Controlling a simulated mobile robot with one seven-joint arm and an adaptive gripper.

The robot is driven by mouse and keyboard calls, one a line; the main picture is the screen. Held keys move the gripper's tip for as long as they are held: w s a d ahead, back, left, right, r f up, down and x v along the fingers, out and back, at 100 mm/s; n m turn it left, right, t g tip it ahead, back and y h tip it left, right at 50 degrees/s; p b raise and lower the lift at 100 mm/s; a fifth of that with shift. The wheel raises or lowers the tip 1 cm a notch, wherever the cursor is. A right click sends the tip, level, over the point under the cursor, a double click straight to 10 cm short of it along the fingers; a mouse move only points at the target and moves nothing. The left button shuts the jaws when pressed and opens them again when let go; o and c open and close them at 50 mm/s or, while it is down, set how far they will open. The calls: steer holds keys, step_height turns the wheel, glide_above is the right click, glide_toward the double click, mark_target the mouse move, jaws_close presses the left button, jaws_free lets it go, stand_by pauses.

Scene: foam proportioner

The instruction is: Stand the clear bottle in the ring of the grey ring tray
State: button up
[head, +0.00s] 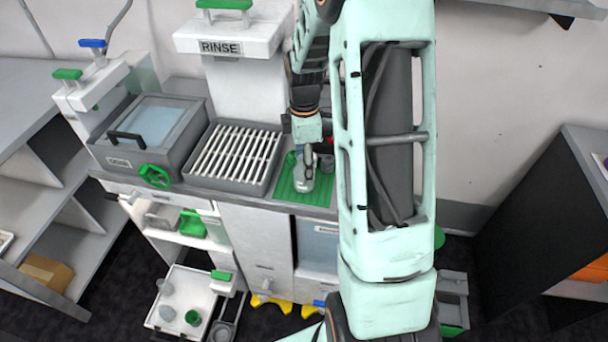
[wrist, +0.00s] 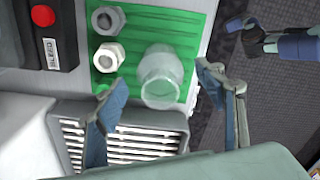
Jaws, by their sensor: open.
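The clear bottle (wrist: 162,80) stands on a green mat (wrist: 190,30) in the wrist view, seen from above. My gripper (wrist: 160,84) is open, with one finger on each side of the bottle in the picture and a gap to each. I cannot tell how far the fingertips are above the mat. In the head view my gripper (head: 306,166) is over the green mat (head: 287,196) and hides much of the bottle. A small grey tray with what looks like a ring (head: 221,331) is low at the front; it may be the grey ring tray.
Two pale hex fittings (wrist: 108,57) stand left of the bottle. A black box (wrist: 50,35) with a red button is beyond them. A slatted drain grate (head: 236,155) adjoins the mat. A white pull-out tray (head: 160,322) below holds a green cup (head: 193,317).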

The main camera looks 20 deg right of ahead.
steer(key=shift+f, duration=0.45)
steer(key=c, duration=1.3)
steer(key=shift+r, duration=0.1)
steer(key=shift+c, duration=0.2)
